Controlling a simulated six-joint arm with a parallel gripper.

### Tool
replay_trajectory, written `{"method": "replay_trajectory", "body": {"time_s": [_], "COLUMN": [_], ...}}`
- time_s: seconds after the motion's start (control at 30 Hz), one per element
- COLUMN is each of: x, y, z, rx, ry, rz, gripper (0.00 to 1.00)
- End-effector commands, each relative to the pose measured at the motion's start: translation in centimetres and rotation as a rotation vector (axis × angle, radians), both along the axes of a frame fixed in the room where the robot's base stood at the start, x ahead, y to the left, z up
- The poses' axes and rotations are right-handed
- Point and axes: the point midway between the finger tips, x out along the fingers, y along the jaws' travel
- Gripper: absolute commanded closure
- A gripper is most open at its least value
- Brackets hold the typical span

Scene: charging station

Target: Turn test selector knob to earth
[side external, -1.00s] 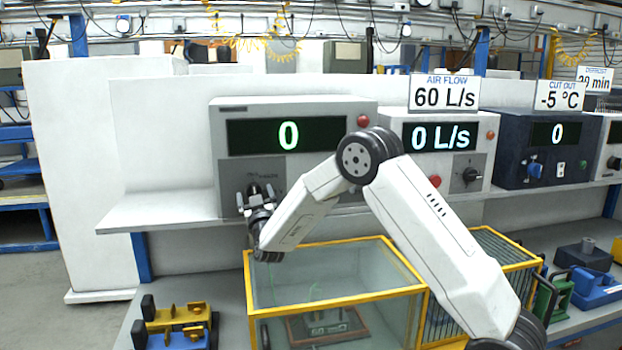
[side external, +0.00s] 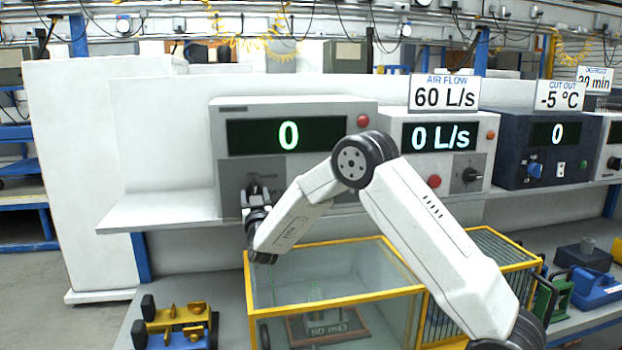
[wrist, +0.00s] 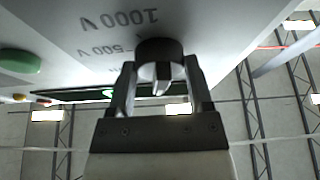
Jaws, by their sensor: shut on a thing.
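The test selector knob (wrist: 159,49) is a dark round knob with a paler ridge, on the grey front of the tester (side external: 358,107). My gripper (wrist: 158,75) is shut on the knob, with one finger on each side of it in the wrist view. In the side view my gripper (side external: 257,198) is at the dark lower left panel of the tester and mostly covers the knob. Upside-down marks reading 1000 V and 500 V show beside the knob in the wrist view. An earth mark is not readable, and I cannot tell which mark the knob points to.
A green button (wrist: 19,61) is on the same face. The tester's display (side external: 287,136) reads 0, with a red button (side external: 362,121) beside it. A yellow-framed glass case (side external: 335,295) stands below my forearm. The air flow unit (side external: 484,127) is to the right.

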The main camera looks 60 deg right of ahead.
Motion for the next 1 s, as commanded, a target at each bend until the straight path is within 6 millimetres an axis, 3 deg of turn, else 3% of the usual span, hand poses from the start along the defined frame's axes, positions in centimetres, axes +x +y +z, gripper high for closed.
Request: {"method": "replay_trajectory", "body": {"time_s": [0.6, 1.0], "x": [0.22, 0.26], "y": [0.22, 0.26], "z": [0.11, 0.15], "rx": [0.368, 0.487], "ry": [-0.370, -0.488], "rz": [0.000, 0.000], "gripper": [0.93, 0.93]}}
